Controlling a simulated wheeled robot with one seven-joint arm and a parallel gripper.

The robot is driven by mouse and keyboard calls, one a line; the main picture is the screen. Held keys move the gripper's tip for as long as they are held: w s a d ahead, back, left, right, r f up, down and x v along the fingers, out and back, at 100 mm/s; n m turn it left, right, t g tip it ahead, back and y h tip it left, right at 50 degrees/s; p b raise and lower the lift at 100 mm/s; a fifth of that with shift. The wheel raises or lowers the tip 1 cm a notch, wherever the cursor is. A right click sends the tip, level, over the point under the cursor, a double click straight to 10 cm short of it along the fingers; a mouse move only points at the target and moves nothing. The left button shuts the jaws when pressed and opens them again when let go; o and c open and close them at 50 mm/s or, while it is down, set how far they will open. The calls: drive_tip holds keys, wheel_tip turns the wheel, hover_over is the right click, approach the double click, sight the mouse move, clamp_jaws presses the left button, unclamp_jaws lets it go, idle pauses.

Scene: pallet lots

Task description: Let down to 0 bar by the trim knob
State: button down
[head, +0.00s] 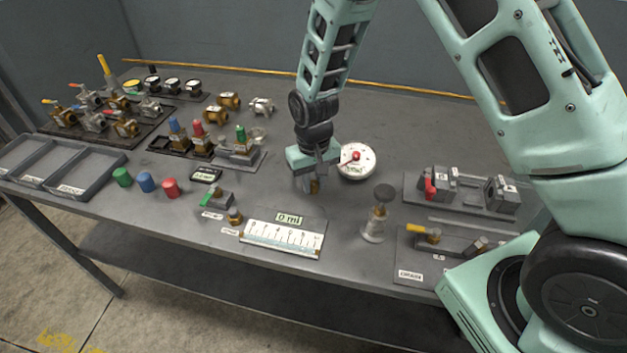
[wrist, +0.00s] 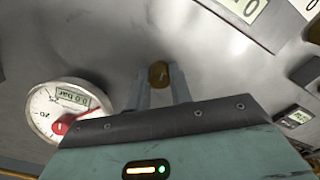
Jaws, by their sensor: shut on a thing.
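The trim knob (wrist: 158,74) is a small brass knob between my fingertips in the wrist view. It shows small below the fingers in the head view (head: 315,188). My gripper (head: 312,184) points down, shut on this knob; it also shows in the wrist view (wrist: 160,90). The round white dial gauge (head: 352,169) stands just right of my gripper. In the wrist view the gauge (wrist: 45,103) has a red hub and a digital window that seems to read 0.0 bar. My gripper hides part of the dial there.
A ruled plate with a 0 ml display (head: 289,218) lies in front of my gripper. Valve fittings and grey trays (head: 70,180) fill the left. The table behind the gauge is clear.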

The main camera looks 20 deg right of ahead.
sight(313, 182)
drive_tip(key=shift+m, duration=1.1)
drive_tip(key=c, duration=1.3)
unclamp_jaws()
drive_tip(key=shift+o, duration=0.2)
wheel_tip(313, 182, up, 18)
drive_tip(key=b, duration=0.1)
drive_tip(key=shift+f, duration=0.25)
